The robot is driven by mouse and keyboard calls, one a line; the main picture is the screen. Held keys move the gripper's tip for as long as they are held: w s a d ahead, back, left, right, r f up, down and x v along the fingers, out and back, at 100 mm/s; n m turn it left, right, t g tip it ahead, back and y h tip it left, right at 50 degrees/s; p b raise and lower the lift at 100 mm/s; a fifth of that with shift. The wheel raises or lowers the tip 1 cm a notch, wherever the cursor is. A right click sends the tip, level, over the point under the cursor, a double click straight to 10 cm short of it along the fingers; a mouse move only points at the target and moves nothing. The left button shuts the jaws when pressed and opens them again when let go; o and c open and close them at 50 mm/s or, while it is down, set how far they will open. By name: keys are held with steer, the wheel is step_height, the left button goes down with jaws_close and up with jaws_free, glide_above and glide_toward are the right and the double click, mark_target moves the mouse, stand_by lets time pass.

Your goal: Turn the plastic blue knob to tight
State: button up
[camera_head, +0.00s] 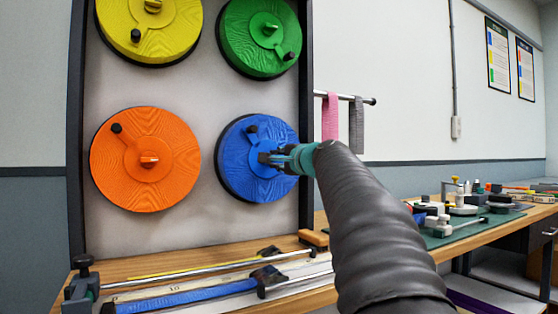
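The blue knob (235,163) is a large round disc with a dark rim, at the lower right of the upright panel. A small black peg (252,129) stands out near its top. My gripper (264,158) reaches in from the right, its fingertips at the middle of the blue disc. The fingers and wrist cover the knob's hub and part of its right side. I cannot tell whether the fingers touch or hold the hub, or how far apart they are. No tight mark is readable.
Orange (175,180), yellow (178,30) and green (240,42) knobs share the panel. A rail (367,100) with pink and grey straps juts out at right. Rods and a blue strap (190,297) lie on the bench below. Assorted tools crowd the right bench.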

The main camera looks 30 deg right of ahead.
steer(key=shift+o, duration=0.2)
steer(key=s, duration=1.2)
steer(key=shift+d, duration=0.2)
